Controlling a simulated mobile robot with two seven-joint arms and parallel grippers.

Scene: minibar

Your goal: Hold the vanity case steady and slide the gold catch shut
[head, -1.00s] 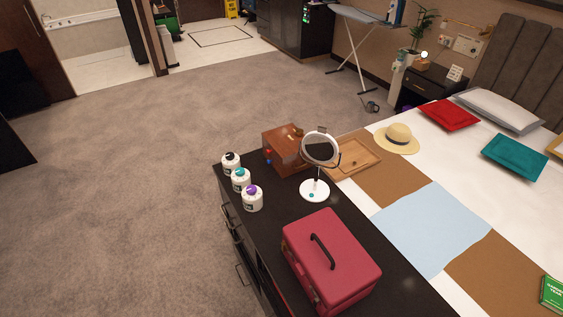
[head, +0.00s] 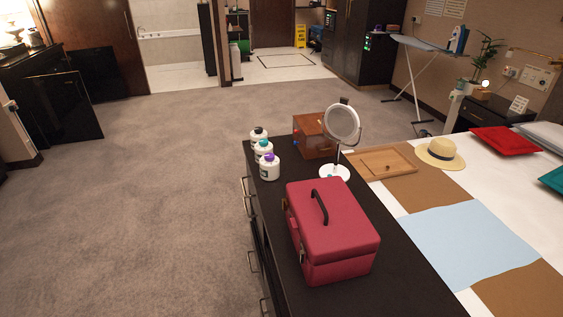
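The red vanity case (head: 336,240) stands upright on the dark cabinet top, near its front end. Its lid is down and a black handle (head: 320,206) lies along the top. The gold catch (head: 302,253) shows small on the case's left side; I cannot tell whether it is shut. Another small metal fitting shows farther back on that side. Neither of my grippers is in view, and nothing touches the case.
The dark cabinet (head: 405,287) also holds several white bottles (head: 270,168), a round mirror (head: 342,125) and a brown wooden box (head: 313,137) behind the case. A bed with a wooden tray (head: 380,163) and a straw hat (head: 440,153) adjoins on the right. Carpet (head: 150,200) on the left is clear.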

